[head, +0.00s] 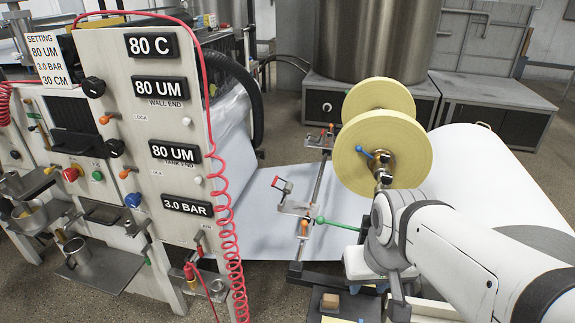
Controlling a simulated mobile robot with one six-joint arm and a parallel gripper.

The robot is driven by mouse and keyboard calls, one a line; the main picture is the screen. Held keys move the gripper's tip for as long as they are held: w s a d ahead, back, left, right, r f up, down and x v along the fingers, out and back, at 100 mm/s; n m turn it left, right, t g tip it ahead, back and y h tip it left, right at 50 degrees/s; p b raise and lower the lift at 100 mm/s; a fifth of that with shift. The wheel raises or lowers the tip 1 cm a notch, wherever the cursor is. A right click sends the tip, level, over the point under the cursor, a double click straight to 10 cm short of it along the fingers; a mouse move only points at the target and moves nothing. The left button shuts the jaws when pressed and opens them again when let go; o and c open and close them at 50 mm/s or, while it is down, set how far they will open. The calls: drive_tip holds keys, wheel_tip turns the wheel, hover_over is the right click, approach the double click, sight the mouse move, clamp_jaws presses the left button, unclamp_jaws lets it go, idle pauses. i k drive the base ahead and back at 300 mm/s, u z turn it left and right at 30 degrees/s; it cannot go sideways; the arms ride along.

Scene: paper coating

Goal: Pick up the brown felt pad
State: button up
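A small brown block (329,301), which looks like the felt pad, lies on a dark tray (350,304) at the bottom centre of the head view. My white and grey arm comes in from the right. The end of my arm, with my gripper (396,291), points down just right of the tray and apart from the brown block. The fingertips are not clear, so I cannot tell whether they are open or shut.
A control panel (150,110) with shelves and a coiled red hose (228,235) stands at left. A white paper sheet (270,205) runs behind the tray. Yellow discs (405,150), a green-handled lever (338,223) and a large white roll (490,175) stand near my arm.

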sight(329, 304)
drive_tip(key=z, duration=1.9)
drive_tip(key=k, duration=1.1)
drive_tip(key=u, duration=0.8)
drive_tip(key=i, duration=1)
drive_tip(key=u, duration=0.05)
